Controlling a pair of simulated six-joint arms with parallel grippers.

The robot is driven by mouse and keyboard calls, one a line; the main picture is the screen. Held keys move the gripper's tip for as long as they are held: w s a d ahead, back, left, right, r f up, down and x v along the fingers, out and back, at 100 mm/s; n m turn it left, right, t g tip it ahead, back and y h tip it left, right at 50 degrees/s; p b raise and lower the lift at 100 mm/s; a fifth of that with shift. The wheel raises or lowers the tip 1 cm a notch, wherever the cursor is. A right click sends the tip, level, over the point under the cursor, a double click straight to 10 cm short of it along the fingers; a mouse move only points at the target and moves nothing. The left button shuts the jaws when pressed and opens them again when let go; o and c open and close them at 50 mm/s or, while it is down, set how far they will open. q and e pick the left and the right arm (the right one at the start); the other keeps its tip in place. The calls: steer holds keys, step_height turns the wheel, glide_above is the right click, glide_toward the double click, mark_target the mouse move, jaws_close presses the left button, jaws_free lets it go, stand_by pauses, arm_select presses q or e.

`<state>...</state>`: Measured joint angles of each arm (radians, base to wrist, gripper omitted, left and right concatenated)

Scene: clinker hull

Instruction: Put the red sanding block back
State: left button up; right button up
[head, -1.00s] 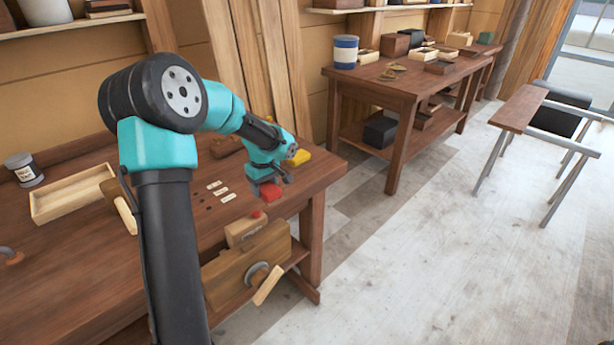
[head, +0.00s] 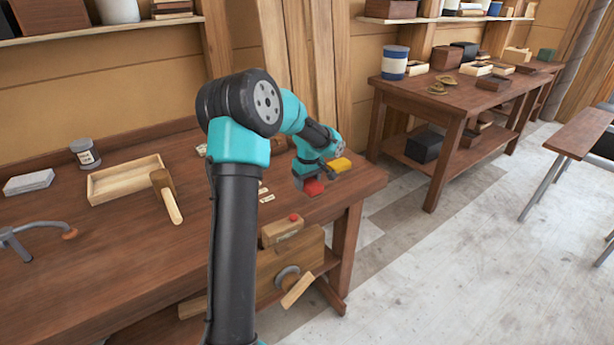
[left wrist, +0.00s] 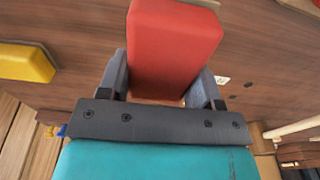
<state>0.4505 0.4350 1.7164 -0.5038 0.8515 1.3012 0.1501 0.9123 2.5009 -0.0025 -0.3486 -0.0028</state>
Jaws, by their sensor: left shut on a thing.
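The red sanding block (head: 313,187) is between the fingers of my left gripper (head: 308,178), over the right end of the near bench (head: 120,240). In the left wrist view the block (left wrist: 172,50) fills the space between the two dark fingers (left wrist: 165,85), and the gripper is shut on it. Wood-brown bench top shows behind the block. A yellow block (head: 340,165) lies on the bench just right of the gripper, and also shows in the left wrist view (left wrist: 26,63). Small white labels (head: 266,197) are partly hidden behind my arm. My right gripper is not in view.
A shallow wooden tray (head: 125,180), a mallet (head: 168,195), a grey block (head: 29,182) and a tin (head: 85,152) stand on the bench to the left. A vise (head: 290,260) is at the front edge. A second bench (head: 450,95) stands beyond.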

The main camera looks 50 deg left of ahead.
arm_select(q)
steer(key=w+a, duration=0.4)
steer(key=a, duration=0.1)
steer(key=w+a+f, duration=0.1)
steer(key=w+a, duration=0.1)
steer(key=shift+w+a, duration=0.3)
steer(key=shift+w+a, duration=0.2)
steer(key=shift+a, duration=0.05)
steer(key=shift+f, duration=1.75)
steer(key=shift+f, duration=0.1)
steer(key=o, duration=1.2)
steer(key=r, duration=0.8)
steer(key=d+r, duration=0.1)
steer(key=r, duration=0.3)
steer(key=shift+s+r, duration=0.1)
